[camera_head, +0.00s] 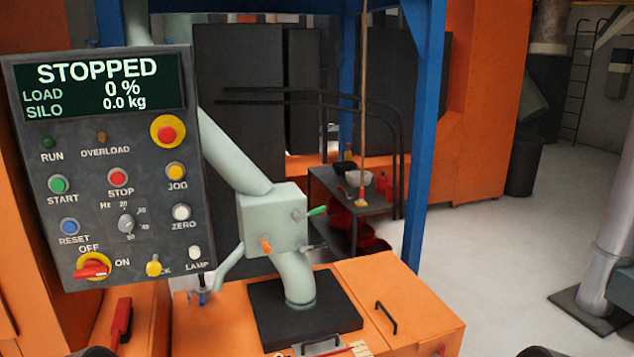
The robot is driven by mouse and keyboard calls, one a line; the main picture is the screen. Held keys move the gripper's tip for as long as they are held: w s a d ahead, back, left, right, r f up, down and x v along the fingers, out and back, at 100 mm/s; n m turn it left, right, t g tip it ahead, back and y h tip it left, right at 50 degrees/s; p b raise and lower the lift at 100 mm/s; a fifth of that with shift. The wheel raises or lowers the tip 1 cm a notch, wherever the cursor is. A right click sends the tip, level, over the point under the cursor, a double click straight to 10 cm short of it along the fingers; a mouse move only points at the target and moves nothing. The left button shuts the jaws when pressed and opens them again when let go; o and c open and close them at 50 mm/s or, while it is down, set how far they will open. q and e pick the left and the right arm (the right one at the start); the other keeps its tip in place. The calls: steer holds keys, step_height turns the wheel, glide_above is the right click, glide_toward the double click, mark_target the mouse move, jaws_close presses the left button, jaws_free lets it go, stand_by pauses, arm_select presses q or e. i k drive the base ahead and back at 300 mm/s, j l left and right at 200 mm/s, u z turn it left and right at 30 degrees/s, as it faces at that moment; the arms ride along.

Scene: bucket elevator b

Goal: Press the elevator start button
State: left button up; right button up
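The control panel (104,240) stands upright at the left, its face towards me. The green start button (58,184) is on its left side, above the label START. The red stop button (118,177) is to its right. The display (100,86) reads STOPPED, load 0 %, silo 0.0 kg. The green RUN lamp (48,142) looks dark. The red rotary switch (92,268) sits between OFF and ON; I cannot tell its setting for sure. Dark rounded parts of my arms show at the bottom edge, left and right. Neither gripper can be made out, and nothing covers the start button.
A red mushroom button (167,132) on a yellow ring is at the panel's upper right. A pale pipe with a valve box (272,222) rises from an orange cabinet (410,300) right of the panel. A dark cart (352,206) stands behind. Grey floor is clear at right.

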mark_target(57, 184)
steer(key=u, duration=1.25)
